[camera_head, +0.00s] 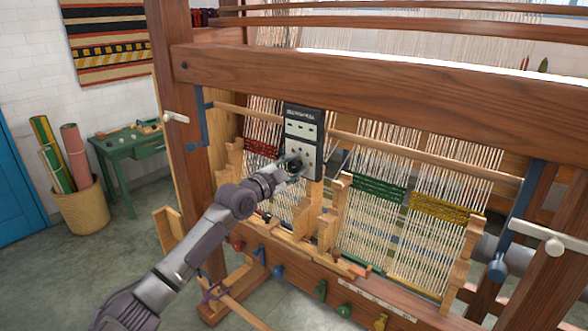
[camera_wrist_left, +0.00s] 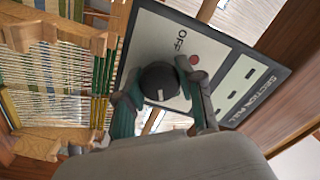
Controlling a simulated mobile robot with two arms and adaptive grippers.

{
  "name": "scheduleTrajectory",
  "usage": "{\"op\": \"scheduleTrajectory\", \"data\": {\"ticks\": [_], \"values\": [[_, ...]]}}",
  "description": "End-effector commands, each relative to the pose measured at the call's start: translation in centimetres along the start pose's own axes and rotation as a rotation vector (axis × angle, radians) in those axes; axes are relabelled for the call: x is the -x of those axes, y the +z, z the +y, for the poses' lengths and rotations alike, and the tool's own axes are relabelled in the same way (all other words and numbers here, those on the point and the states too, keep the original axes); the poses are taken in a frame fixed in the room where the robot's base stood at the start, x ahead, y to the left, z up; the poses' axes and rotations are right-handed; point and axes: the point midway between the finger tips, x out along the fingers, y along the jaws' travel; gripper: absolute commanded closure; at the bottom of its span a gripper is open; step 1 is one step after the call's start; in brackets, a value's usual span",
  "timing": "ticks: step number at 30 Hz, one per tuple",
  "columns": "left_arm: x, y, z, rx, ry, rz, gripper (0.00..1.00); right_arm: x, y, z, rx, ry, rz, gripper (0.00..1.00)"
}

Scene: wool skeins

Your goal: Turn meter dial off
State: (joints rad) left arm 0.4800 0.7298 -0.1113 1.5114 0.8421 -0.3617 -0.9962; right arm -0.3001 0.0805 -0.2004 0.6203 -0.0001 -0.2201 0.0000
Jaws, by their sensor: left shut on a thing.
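The meter (camera_head: 304,133) is a black-edged panel with a pale face, mounted on the loom's front below the thick upper beam. In the left wrist view the meter's face (camera_wrist_left: 205,40) shows "OFF", a red dot and pale windows. Its dial (camera_wrist_left: 159,83) is a round black knob with a white mark. My left gripper (camera_wrist_left: 158,92) is shut on the dial, one finger on each side of it. In the head view the left gripper (camera_head: 293,167) reaches the lower part of the meter and covers most of the dial. My right gripper is not in view.
The wooden loom (camera_head: 380,85) fills the right side, with warp threads and wooden uprights around the meter. A green table (camera_head: 130,147) and a basket with rolled textiles (camera_head: 82,208) stand at the left. The floor between them and the loom is clear.

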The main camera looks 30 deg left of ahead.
Motion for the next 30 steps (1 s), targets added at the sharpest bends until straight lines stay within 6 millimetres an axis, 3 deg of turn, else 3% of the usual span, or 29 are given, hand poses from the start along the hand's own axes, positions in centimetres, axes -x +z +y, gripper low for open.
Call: {"op": "scheduleTrajectory", "data": {"ticks": [30], "values": [[-0.01,0.04,0.03,0.971,0.003,-0.003,0.97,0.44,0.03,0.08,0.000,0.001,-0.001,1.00]]}}
